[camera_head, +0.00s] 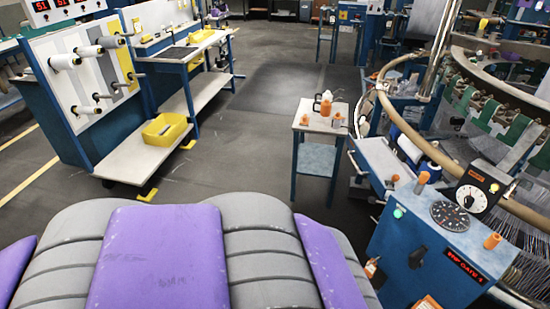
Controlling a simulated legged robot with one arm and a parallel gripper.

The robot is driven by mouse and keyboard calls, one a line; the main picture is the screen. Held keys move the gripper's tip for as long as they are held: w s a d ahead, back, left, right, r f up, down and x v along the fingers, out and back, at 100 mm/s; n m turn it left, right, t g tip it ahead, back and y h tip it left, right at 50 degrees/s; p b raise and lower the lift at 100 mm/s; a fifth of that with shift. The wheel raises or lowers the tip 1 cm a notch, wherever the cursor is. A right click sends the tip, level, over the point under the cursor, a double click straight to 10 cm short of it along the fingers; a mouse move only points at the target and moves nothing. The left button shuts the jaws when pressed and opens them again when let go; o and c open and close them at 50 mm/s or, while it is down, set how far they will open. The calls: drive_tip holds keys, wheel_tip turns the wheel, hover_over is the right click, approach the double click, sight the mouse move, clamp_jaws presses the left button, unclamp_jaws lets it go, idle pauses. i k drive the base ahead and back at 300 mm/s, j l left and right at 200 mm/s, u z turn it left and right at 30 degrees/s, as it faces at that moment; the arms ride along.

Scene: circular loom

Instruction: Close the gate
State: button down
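The circular loom stands on the right, with a curved tan rail (415,140) running round its near side. A blue control box (425,235) at its front carries a dial, a black gauge and a small display (465,266) with red letters that seem to include the word "GATE". I cannot tell for sure which part of the loom is the gate, or whether it stands open. A pale panel (385,163) slopes beside the rail, left of the control box. My gripper is not in view.
My grey and purple body fills the bottom. A small blue-legged table (318,122) holding orange-topped items stands left of the loom. A workbench (150,154) with a yellow bin (165,129) and spools is at left. Grey floor (235,155) between them is clear.

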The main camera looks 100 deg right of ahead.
sight(377, 162)
drive_tip(key=z, duration=1.75)
drive_tip(key=l+z, duration=0.1)
drive_tip(key=z, duration=0.9)
drive_tip(key=l+z, duration=0.1)
drive_tip(key=z, duration=0.4)
drive_tip(key=i+z, duration=0.1)
drive_tip(key=z, duration=0.35)
drive_tip(key=i+l+z, duration=0.25)
drive_tip(key=i, duration=0.15)
